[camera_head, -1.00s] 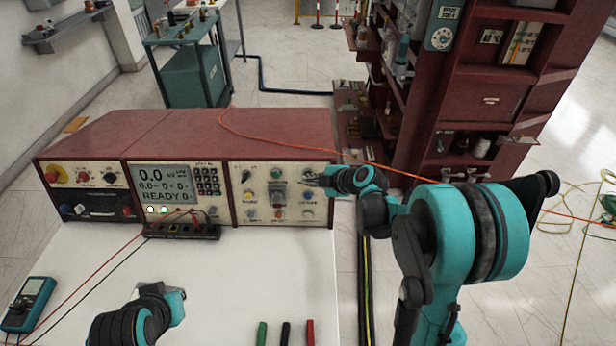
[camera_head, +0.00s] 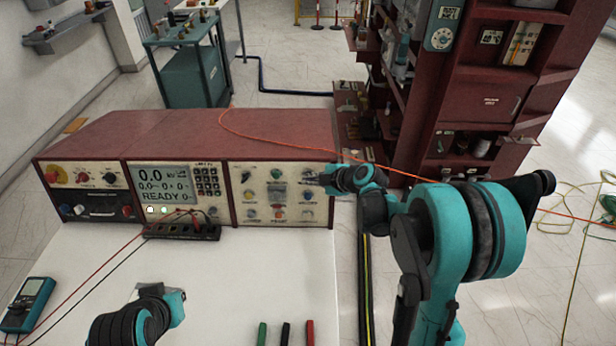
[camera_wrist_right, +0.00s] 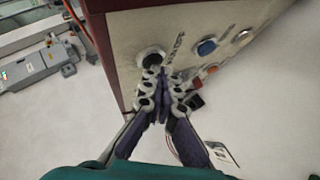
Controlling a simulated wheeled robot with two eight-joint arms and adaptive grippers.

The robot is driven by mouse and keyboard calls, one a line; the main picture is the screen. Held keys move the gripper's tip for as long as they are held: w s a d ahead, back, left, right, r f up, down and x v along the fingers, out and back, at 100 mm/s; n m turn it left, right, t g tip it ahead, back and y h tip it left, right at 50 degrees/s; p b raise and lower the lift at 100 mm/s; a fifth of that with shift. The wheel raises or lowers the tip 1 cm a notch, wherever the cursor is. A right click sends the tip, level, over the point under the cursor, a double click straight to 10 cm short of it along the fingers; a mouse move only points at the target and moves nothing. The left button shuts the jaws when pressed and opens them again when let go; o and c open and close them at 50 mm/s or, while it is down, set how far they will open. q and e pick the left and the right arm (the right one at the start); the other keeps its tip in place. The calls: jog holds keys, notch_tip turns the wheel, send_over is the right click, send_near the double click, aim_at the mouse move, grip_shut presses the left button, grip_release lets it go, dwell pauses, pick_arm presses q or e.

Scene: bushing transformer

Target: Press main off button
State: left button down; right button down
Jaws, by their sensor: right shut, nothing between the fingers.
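The red test console carries a cream right-hand control panel (camera_head: 263,213) with several round buttons and knobs around a grey central switch (camera_head: 279,192). My right gripper (camera_head: 312,181) is shut and empty, reaching from the right to the panel's upper right corner. In the right wrist view its closed fingertips (camera_wrist_right: 162,75) are close to a round black button (camera_wrist_right: 151,57) with a pale ring. Contact cannot be told, and its label is unreadable. The head view has the fingers over that corner. My left gripper (camera_head: 172,302) is low over the table, its fingers unclear.
The console's display (camera_head: 164,178) reads READY. A red mushroom button (camera_head: 52,177) is at the far left. A black terminal block (camera_head: 182,231) with leads, a multimeter (camera_head: 28,303) and coloured bars (camera_head: 286,334) lie on the white table. A red cabinet stands right.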

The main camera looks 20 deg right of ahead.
jog(key=shift+w, duration=0.1)
dwell(0.5)
jog(key=shift+s+a+r, duration=0.15)
jog(key=shift+s+a, duration=0.05)
jog(key=shift+s, duration=0.6)
jog(key=shift+s+a+r+p, duration=0.2)
jog(key=shift+s, duration=0.6)
jog(key=shift+s+a+r+p, duration=0.2)
jog(key=shift+s+a, duration=0.05)
jog(key=shift+s, duration=0.5)
jog(key=shift+s+a+r+p, duration=0.2)
jog(key=shift+s, duration=0.6)
jog(key=shift+s, duration=0.1)
jog(key=s+r+m+g+h, duration=0.1)
jog(key=s+m+h, duration=0.1)
jog(key=s+m, duration=0.6)
jog(key=s+r+m+g+h, duration=0.1)
jog(key=s+r+m+h, duration=0.1)
jog(key=s+m, duration=0.7)
jog(key=s+h, duration=0.1)
jog(key=s, duration=0.5)
jog(key=shift+r, duration=0.25)
